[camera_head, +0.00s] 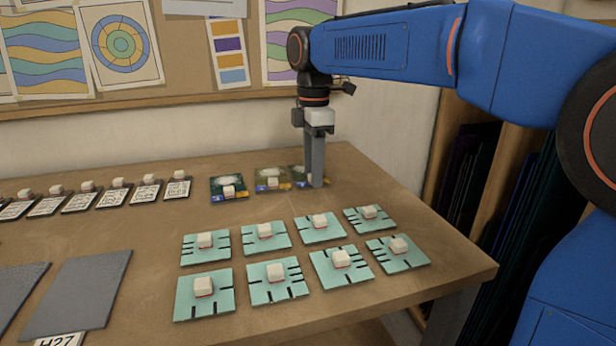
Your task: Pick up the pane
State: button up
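My gripper (316,183) points straight down at the back right of the table, with its fingers in front of the rightmost of three small dark painted panes (298,172). The fingers hide much of that pane and any knob on it. I cannot tell whether they touch it or how far apart they are. Several pale green panes (212,304) with black edge marks and white blocks lie in two rows nearer the front.
A row of black-framed labelled tiles (128,195) with white blocks lies at the back left. Grey mats (76,290) lie at the front left, one above a label "H27" (58,340). The wooden table (420,195) is bare at the right. Dark sheets stand in a rack beyond it.

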grip_shut()
jog(key=shift+r, duration=0.1)
